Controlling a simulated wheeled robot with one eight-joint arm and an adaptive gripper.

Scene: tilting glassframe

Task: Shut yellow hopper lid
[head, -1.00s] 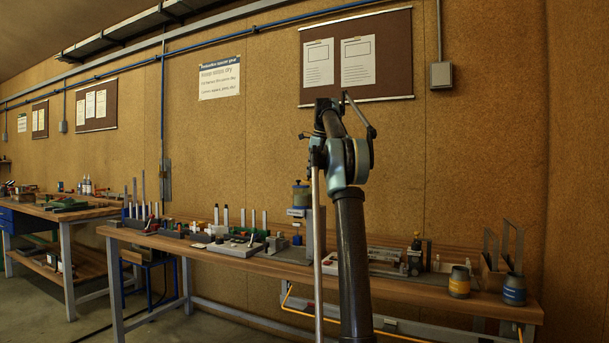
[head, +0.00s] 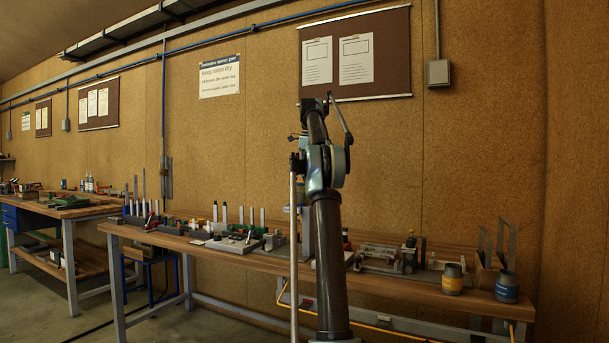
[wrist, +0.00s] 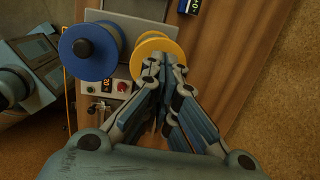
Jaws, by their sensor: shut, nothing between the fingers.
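In the wrist view a round yellow hopper lid (wrist: 172,46) lies under the tips of my gripper (wrist: 161,60). My gripper is shut and empty, its fingertips overlapping the lid's lower edge in the picture. I cannot tell whether they touch it. The fingers hide part of the lid, and its tilt is not clear. In the head view my arm hides most of the hopper unit, and I cannot make out the yellow lid there.
A panel with a red button (wrist: 122,86) and small display lies below the two round parts. In the head view the wooden bench (head: 215,246) carries several tools. A yellow-banded pot (head: 453,279) and a blue-banded pot (head: 507,288) stand at its right end.

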